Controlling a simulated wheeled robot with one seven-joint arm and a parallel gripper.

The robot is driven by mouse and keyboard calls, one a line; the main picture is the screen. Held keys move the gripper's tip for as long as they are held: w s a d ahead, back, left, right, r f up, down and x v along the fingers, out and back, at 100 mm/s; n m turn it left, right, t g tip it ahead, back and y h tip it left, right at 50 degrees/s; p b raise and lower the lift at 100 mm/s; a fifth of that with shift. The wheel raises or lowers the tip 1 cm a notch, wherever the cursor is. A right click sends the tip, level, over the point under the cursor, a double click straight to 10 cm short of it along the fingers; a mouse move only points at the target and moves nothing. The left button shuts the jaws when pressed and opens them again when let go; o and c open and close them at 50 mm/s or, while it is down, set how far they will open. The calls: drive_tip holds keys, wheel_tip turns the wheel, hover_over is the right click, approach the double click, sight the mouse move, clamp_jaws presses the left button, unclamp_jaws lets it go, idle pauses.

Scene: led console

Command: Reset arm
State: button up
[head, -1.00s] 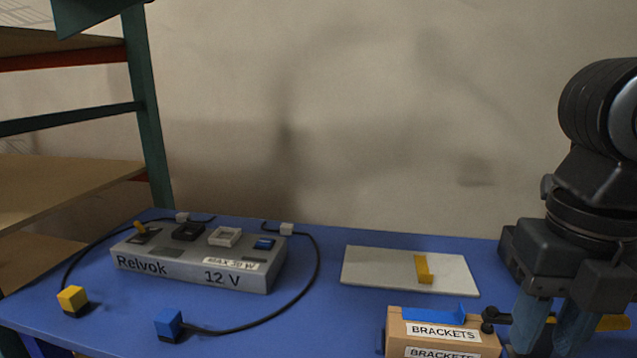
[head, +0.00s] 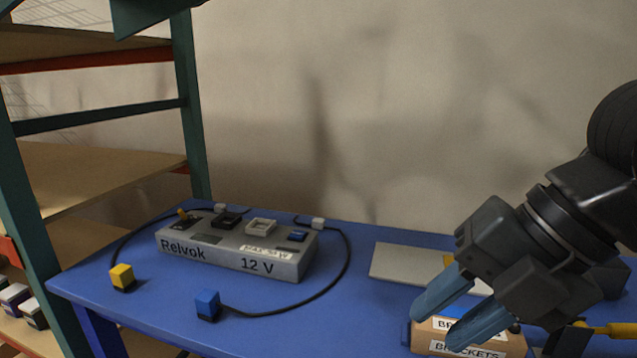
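My gripper (head: 445,318) is at the lower right in the head view, tilted with its blue fingers pointing down and to the left. The two fingers are apart with nothing seen between them, in front of the brackets box (head: 428,336) in the picture. They cover part of the box and its labels. I cannot tell how far above the box they are. The grey Relvok 12 V console (head: 225,257) stands on the blue table at the left, with a yellow lever, a black part, a white part and a blue part on top.
A yellow block (head: 122,276) and a blue block (head: 207,304) on cables lie on the blue table (head: 290,325). A pale plate (head: 400,262) lies behind my gripper, partly hidden. Shelving (head: 190,105) stands at the left. The table's middle is mostly free.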

drive_tip(key=w+a+r+m+t+y, duration=0.4)
drive_tip(key=a+r+m+t+y, duration=0.3)
drive_tip(key=a+r+m+y, duration=0.3)
drive_tip(key=s+d+f+m+t+h, duration=0.4)
drive_tip(key=f+m+h, duration=0.2)
drive_tip(key=f+m, duration=0.45)
drive_tip(key=s+d+f+m+t+h, duration=0.45)
drive_tip(key=f+m+h, duration=0.25)
drive_tip(key=f+m, duration=0.3)
drive_tip(key=s+d+f+g+h, duration=0.1)
drive_tip(key=s+d+f, duration=0.1)
drive_tip(key=s, duration=0.6)
drive_tip(key=s+d+f+g+h, duration=0.1)
drive_tip(key=s+d+f, duration=0.2)
drive_tip(key=s, duration=0.5)
drive_tip(key=s+d+f+g, duration=0.1)
drive_tip(key=s+d+f, duration=0.1)
drive_tip(key=s+d, duration=0.3)
drive_tip(key=s, duration=0.3)
drive_tip(key=shift+s+f+h, duration=0.25)
drive_tip(key=shift+s+h, duration=0.05)
drive_tip(key=shift+h, duration=0.1)
drive_tip(key=shift+d+m, duration=0.1)
drive_tip(key=shift+m, duration=0.15)
